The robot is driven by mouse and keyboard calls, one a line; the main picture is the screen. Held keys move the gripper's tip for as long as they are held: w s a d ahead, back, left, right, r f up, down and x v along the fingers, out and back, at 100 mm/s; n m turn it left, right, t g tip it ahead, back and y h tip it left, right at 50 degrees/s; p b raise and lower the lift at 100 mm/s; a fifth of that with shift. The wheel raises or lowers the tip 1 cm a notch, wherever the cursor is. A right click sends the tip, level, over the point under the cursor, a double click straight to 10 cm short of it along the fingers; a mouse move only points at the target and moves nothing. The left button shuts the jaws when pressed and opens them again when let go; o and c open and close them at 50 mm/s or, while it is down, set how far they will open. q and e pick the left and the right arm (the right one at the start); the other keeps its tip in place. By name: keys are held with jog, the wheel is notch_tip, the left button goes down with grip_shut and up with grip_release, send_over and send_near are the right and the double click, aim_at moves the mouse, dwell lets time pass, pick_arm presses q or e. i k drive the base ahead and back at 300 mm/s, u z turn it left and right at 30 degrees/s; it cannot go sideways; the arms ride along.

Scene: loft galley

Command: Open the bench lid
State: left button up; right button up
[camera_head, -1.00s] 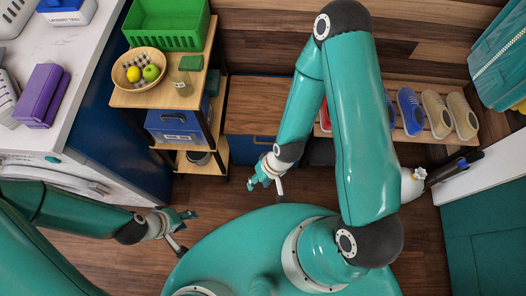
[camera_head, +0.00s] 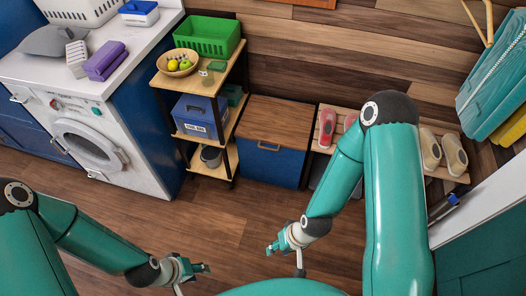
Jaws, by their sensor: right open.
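The bench (camera_head: 272,167) is a blue box with a wooden lid (camera_head: 289,119) and a handle (camera_head: 268,146) on its front near the top. It stands against the wood wall, and its lid lies flat and closed. My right gripper (camera_head: 285,257) is open and empty above the floor in front of the bench, well apart from it. My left gripper (camera_head: 192,279) is at the bottom, further left, far from the bench. Its fingers are partly cut off by the frame edge, and I cannot tell whether they are open.
A shelf unit (camera_head: 228,128) with a green basket (camera_head: 207,36), a fruit bowl (camera_head: 180,63) and a blue box (camera_head: 200,117) stands left of the bench. A shoe rack (camera_head: 325,148) stands right, partly behind my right arm. The wooden floor (camera_head: 235,215) before the bench is clear.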

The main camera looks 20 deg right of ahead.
aim_at(279, 123)
jog(key=z, duration=0.55)
jog(key=i, duration=1)
jog(key=u, duration=0.35)
jog(key=k, duration=0.9)
jog(key=z, duration=0.3)
jog(key=i, duration=0.55)
jog(key=u, duration=0.05)
